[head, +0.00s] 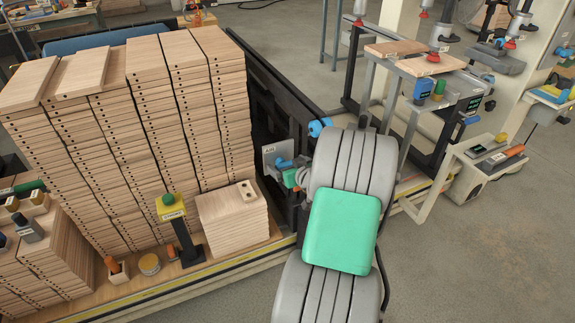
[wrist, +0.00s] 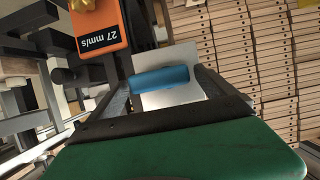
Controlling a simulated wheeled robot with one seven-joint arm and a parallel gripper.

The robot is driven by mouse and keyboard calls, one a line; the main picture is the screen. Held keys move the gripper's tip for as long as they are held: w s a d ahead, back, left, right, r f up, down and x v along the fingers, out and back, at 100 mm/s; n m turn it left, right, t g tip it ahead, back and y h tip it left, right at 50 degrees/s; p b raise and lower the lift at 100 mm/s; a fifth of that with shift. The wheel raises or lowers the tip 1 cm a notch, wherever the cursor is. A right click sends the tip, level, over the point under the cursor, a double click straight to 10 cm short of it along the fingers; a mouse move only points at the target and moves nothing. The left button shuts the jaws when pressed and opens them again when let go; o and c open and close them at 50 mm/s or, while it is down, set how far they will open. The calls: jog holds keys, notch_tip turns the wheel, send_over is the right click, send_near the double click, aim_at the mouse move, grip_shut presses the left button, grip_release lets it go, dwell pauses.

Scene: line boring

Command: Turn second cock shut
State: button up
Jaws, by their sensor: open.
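A pale plate marked AIR (head: 270,152) stands at the side of the dark frame in the head view, with a blue cock handle (head: 285,163) in front of it. Teal-green parts sit just right of that handle, partly behind my arm. In the wrist view a blue handle (wrist: 160,79) lies crosswise before a pale plate (wrist: 172,98). My gripper (wrist: 164,84) is open, one finger on each side of this handle; I cannot tell whether they touch it. Which cock is the second, I cannot tell.
Tall stacks of drilled boards (head: 130,130) stand left of the plate. A short board stack (head: 232,220) and a green button on a yellow box (head: 171,206) are nearer. An orange box reading 27 mm/s (wrist: 100,28) is close by the left finger.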

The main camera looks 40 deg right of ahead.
jog(key=shift+c, duration=0.5)
jog(key=c, duration=1.3)
